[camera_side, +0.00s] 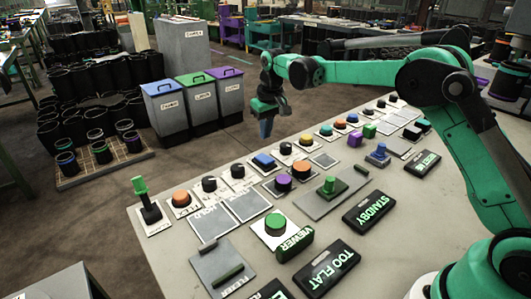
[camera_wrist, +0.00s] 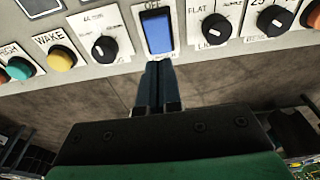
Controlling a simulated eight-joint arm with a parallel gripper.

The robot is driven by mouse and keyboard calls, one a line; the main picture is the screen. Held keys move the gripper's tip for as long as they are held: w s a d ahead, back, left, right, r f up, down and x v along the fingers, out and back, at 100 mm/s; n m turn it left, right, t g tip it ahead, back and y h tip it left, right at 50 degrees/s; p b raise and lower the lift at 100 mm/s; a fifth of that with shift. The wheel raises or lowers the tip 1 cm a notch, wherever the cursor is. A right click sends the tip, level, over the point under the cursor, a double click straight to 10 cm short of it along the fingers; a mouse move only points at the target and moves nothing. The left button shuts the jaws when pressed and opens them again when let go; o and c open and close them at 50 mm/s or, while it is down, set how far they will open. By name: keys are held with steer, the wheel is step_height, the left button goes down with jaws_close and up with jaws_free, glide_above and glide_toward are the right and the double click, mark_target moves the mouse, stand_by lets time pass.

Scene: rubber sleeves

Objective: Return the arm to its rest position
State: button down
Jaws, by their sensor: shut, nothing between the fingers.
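My gripper (camera_side: 267,125) hangs at the end of my green and black arm, beyond the far-left edge of the control table in the side view. Its blue-grey fingers point down and are shut together with nothing between them. In the wrist view the closed fingers (camera_wrist: 159,82) point at a blue rocker switch (camera_wrist: 158,32) on the panel. I cannot tell from that view how far apart they are. My arm reaches out from its base at the lower right of the side view, over the table's far end.
The control table (camera_side: 190,270) holds several knobs, buttons and levers, including a green lever (camera_side: 145,195) and a STANDBY plate (camera_side: 368,212). Open floor lies between bins and table.

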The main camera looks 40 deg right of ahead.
steer(key=s+a+r+t, duration=0.1)
steer(key=s+r+t, duration=0.1)
steer(key=s+r, duration=0.35)
steer(key=s+a+r+t, duration=0.2)
steer(key=s+r, duration=0.1)
steer(key=s, duration=0.6)
steer(key=s+f+t, duration=0.1)
steer(key=s+f, duration=0.2)
steer(key=s, duration=0.4)
steer(key=shift+a+f+t, duration=0.2)
steer(key=shift+t, duration=0.1)
